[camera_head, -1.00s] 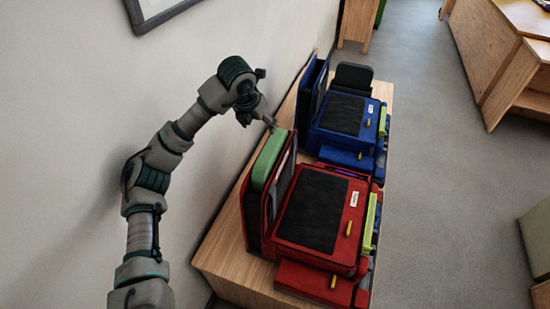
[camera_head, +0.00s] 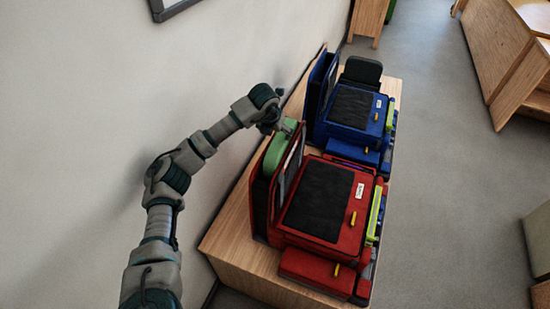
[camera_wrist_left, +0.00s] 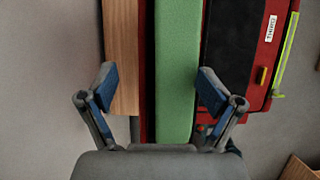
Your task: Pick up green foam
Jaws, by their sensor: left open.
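The green foam (camera_head: 275,153) is a long, rounded strip standing on edge inside the red case (camera_head: 338,238), against its raised lid. In the left wrist view the green foam (camera_wrist_left: 176,70) runs lengthwise between the fingers. My left gripper (camera_head: 284,128) is at the far end of the foam, hiding part of it. In the left wrist view my left gripper (camera_wrist_left: 155,88) is open, with one blue-padded finger on each side of the foam and a gap at the left finger. My right gripper is not in view.
The wooden table (camera_head: 224,231) stands close to the wall (camera_head: 80,130). A blue case (camera_head: 357,135) sits on it behind the red case. Wooden furniture (camera_head: 495,50) stands at the far right. The grey floor (camera_head: 450,190) between is clear.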

